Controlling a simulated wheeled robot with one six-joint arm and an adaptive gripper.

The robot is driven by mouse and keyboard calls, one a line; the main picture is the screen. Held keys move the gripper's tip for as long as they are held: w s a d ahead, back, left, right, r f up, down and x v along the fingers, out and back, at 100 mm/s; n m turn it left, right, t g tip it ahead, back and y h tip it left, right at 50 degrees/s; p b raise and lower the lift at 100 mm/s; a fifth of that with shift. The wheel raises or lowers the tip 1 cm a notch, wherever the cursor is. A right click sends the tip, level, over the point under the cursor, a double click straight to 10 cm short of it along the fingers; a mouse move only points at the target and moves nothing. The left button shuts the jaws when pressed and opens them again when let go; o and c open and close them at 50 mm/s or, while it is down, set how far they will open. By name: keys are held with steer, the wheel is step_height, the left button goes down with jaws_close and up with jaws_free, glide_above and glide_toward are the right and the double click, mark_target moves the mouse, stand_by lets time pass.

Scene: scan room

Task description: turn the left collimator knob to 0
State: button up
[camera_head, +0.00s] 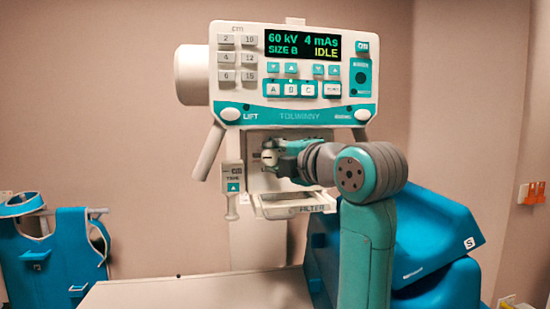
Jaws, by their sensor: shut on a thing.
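The left collimator knob (267,157) is a small pale knob on the front of the collimator box, below the X-ray head's panel. My gripper (273,152) is shut on this knob, with its dark fingers around it. My teal and grey arm comes in from the right and covers the right part of the collimator front. The knob's scale and pointer are too small and too covered to read.
The control panel (293,75) above shows 60 kV, 4 mAs and IDLE. A filter tray (292,208) juts out just below my gripper. A hanging handset (233,188) is to the left. A white table (170,293) lies below; blue cushions (435,240) stand right.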

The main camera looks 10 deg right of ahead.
steer(key=o, duration=1.1)
steer(key=shift+o, duration=0.2)
steer(key=shift+s, duration=0.1)
steer(key=v, duration=1.1)
steer(key=shift+s+d, duration=0.25)
steer(key=shift+s, duration=0.1)
steer(key=shift+f, duration=0.1)
